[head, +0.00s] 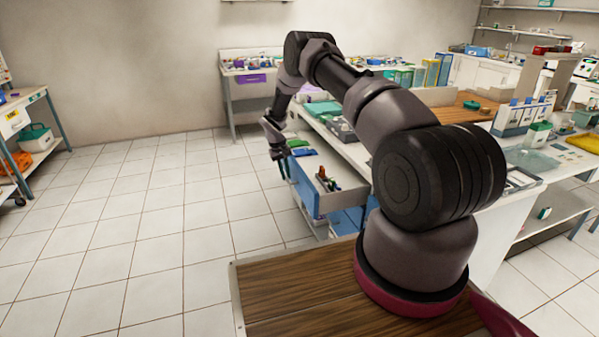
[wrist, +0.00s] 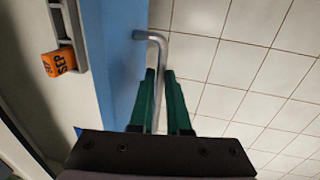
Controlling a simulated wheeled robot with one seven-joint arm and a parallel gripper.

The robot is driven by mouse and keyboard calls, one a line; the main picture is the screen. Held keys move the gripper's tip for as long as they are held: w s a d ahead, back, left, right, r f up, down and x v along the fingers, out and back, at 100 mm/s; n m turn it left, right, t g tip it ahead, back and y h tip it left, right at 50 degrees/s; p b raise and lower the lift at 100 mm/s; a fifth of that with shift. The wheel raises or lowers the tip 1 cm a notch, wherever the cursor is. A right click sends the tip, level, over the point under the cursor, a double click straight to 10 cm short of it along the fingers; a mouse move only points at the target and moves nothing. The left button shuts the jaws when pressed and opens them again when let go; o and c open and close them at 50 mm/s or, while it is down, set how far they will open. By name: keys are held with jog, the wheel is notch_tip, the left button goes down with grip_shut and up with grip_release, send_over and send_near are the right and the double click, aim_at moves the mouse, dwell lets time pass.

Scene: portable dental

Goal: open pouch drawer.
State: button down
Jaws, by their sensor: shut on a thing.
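A drawer with a blue front (head: 301,189) stands pulled out from under the white bench in the head view, with several small coloured items (head: 326,181) inside. Its blue front (wrist: 115,55) also shows in the wrist view. A bent metal handle (wrist: 155,37) sticks out from that front. My gripper (wrist: 160,76) has its green fingers on either side of the handle bar and is shut on it. In the head view, my gripper (head: 284,165) is at the left side of the drawer, and the grip itself is too small to see clearly.
The white bench (head: 360,150) carries trays and boxes. An orange block (wrist: 59,63) with dark lettering sits beside a grey frame in the wrist view. Open tiled floor (head: 150,220) lies left of the drawer. A shelf with an orange item (head: 20,160) stands far left.

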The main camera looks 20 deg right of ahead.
jog(key=shift+a, duration=1.55)
jog(key=c, duration=0.9)
grip_release()
jog(key=shift+r, duration=0.15)
jog(key=r, duration=0.3)
jog(key=a+r, duration=0.1)
jog(key=r, duration=0.3)
jog(key=a+r, duration=0.1)
jog(key=r, duration=0.2)
jog(key=shift+s+r, duration=0.1)
jog(key=shift+r, duration=0.1)
